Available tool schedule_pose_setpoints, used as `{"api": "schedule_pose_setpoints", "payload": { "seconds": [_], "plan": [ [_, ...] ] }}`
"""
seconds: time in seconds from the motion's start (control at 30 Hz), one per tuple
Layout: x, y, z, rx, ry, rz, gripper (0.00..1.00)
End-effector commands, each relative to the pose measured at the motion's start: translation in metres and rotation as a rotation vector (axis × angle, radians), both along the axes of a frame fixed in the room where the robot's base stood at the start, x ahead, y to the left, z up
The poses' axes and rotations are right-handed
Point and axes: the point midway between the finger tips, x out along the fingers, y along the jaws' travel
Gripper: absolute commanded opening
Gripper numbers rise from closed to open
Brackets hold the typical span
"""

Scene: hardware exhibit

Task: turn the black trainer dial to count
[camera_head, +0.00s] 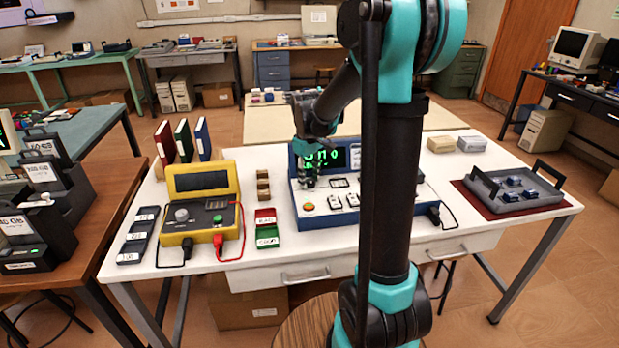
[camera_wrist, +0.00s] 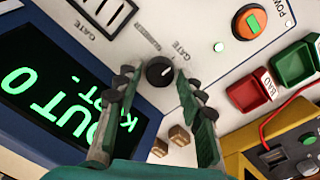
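The trainer (camera_head: 310,213) is a blue and white console with green characters on its dark display. Its black dial (camera_wrist: 160,72), a small round knob with a pale pointer mark, shows in the wrist view beside the printed word GATE. My gripper (camera_wrist: 155,76) is open, with one finger on each side of the dial and visible gaps to it; I cannot tell whether either finger touches. In the head view my gripper (camera_head: 309,180) is over the trainer's left part, in front of the display, and the dial is hidden there.
A yellow meter (camera_head: 200,205) with leads stands left of the trainer. Red and green bins (camera_head: 266,227) and small wooden blocks (camera_head: 263,188) sit between them. An orange button (camera_wrist: 249,21) is on the trainer panel. A grey tray (camera_head: 520,190) lies at the table's right.

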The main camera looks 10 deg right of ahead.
Motion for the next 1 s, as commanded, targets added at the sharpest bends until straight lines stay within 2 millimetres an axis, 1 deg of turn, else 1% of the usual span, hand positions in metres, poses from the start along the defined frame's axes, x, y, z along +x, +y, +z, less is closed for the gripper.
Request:
{"api": "schedule_pose_setpoints", "payload": {
  "seconds": [0.03,0.27,0.47,0.67,1.0],
  "plan": [
    [0.0,0.0,0.0001,0.0,0.0,0.0,0.29],
    [0.0,0.0,0.0001,0.0,0.0,0.0,0.01],
    [0.0,0.0,0.0002,0.0,0.0,-0.011,0.0],
    [0.0002,-0.0001,0.0002,0.0,0.001,-0.077,0.0],
    [0.0011,-0.0007,0.0003,0.0,0.0,-0.336,0.0]
  ]
}}
